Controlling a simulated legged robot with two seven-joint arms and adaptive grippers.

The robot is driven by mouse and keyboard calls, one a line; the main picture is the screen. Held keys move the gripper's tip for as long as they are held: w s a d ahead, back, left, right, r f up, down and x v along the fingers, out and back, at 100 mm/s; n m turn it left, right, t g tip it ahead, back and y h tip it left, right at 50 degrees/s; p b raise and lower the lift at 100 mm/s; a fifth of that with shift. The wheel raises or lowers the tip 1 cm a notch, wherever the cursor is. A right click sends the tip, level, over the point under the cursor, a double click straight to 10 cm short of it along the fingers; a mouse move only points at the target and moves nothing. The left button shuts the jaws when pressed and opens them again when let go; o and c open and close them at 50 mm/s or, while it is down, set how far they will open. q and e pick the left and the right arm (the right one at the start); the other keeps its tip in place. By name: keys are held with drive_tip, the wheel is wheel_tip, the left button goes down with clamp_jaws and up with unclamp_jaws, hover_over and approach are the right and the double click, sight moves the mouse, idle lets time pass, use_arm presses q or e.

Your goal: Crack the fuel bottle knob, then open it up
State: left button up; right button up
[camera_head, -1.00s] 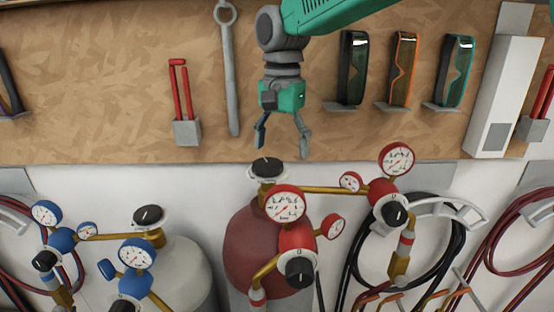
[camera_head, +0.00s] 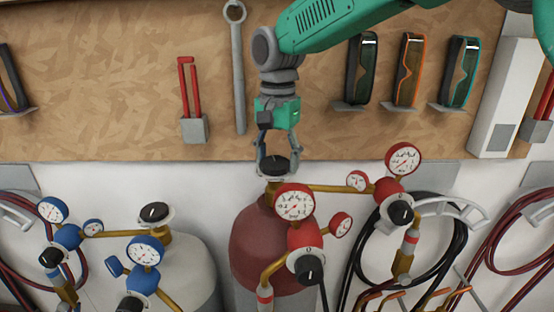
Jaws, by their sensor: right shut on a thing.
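The fuel bottle (camera_head: 262,245) is the dark red cylinder in the middle of the head view. Its black round knob (camera_head: 274,165) sits on top of the brass valve. My right gripper (camera_head: 275,161) points straight down over the bottle, with its two fingers on either side of the knob, shut on it. Red regulators with white gauges (camera_head: 294,202) are on the brass fittings beside and in front of the valve. My left gripper is not in view.
A grey bottle (camera_head: 185,265) with a black knob (camera_head: 155,213) and blue gauges (camera_head: 144,252) stands at left. Coiled black hose (camera_head: 455,245) hangs at right. Tinted goggles (camera_head: 408,70), a wrench (camera_head: 238,70) and a red-handled tool (camera_head: 190,90) hang on the wooden board.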

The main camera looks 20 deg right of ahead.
drive_tip(key=shift+s+a+f, duration=0.15)
drive_tip(key=shift+s+a, duration=0.1)
drive_tip(key=shift+a, duration=0.15)
drive_tip(key=shift+d, duration=0.2)
drive_tip(key=shift+a, duration=0.1)
